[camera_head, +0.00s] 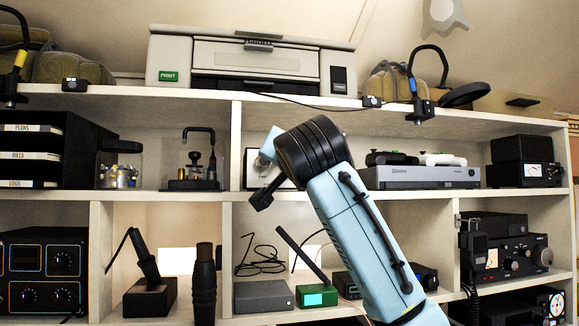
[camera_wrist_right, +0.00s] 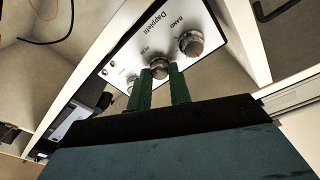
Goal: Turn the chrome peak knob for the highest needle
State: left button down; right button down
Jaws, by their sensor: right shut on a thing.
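My right gripper (camera_wrist_right: 161,74) is shut on a round chrome knob (camera_wrist_right: 159,66), with one green finger on each side of it. The knob sits in the middle of a white front panel (camera_wrist_right: 140,37). A larger chrome knob (camera_wrist_right: 191,43) labelled BAND is to its right, and a smaller knob (camera_wrist_right: 133,84) is to its left. The small label by the held knob is too blurred to read surely. In the head view my right arm and wrist cover most of the panel (camera_head: 252,158). I see no needle on this panel. My left gripper is not in view.
The panel stands in a middle-shelf cubby. A grey console (camera_head: 420,177) stands to its right and a telegraph key-like device (camera_head: 192,172) to its left. A shelf upright (camera_head: 236,150) is close on the left. A printer (camera_head: 250,62) is above.

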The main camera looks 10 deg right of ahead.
jog(key=n, duration=0.6)
jog(key=shift+n, duration=0.4)
dwell(0.3)
jog(key=c, duration=1.3)
grip_release()
jog(key=s+f+b, duration=0.1)
jog(key=s+b, duration=0.4)
jog(key=s, duration=0.8)
jog(key=shift+s+a+b, duration=0.2)
jog(key=shift+a+b, duration=0.05)
jog(key=shift+b, duration=0.1)
